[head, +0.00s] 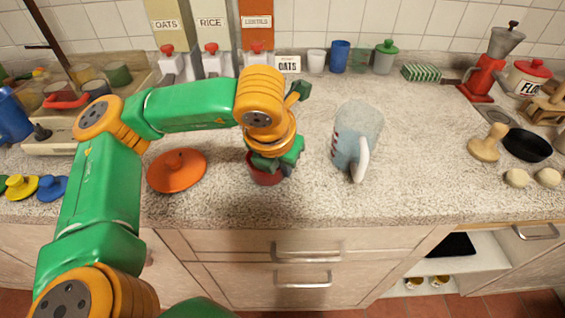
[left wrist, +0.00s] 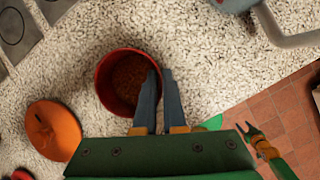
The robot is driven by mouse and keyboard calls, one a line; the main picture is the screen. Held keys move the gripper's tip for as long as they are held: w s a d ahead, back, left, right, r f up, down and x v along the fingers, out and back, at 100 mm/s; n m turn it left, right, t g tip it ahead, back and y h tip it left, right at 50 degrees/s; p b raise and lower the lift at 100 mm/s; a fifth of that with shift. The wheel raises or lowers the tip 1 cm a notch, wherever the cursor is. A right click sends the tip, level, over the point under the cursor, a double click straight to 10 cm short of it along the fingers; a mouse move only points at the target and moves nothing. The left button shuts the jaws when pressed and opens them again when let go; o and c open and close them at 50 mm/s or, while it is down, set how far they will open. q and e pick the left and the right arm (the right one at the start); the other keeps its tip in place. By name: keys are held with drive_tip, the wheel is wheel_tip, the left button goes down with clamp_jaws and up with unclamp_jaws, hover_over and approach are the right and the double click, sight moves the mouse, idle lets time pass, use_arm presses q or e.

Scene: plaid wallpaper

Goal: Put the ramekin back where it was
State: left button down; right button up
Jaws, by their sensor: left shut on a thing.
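The red ramekin (head: 262,178) is at the front middle of the counter, mostly hidden under my left gripper (head: 275,163) in the head view. In the left wrist view the ramekin (left wrist: 103,78) shows brown contents inside. My left gripper (left wrist: 160,75) is shut on the ramekin's rim, with one finger on each side of the wall. I cannot tell whether the ramekin touches the counter or is just above it. My right gripper (left wrist: 246,128) shows small in the left wrist view, over the floor, with its fingers apart. It is not in the head view.
An orange lid (head: 177,168) lies left of the ramekin. A translucent measuring jug (head: 352,135) stands to its right. The counter (head: 430,165) right of the jug has free room. Its front edge is close.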

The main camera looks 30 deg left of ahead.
use_arm(q)
drive_tip(key=shift+f+b, duration=0.2)
drive_tip(key=shift+b, duration=0.1)
drive_tip(key=c, duration=1)
unclamp_jaws()
drive_tip(key=shift+r, duration=0.1)
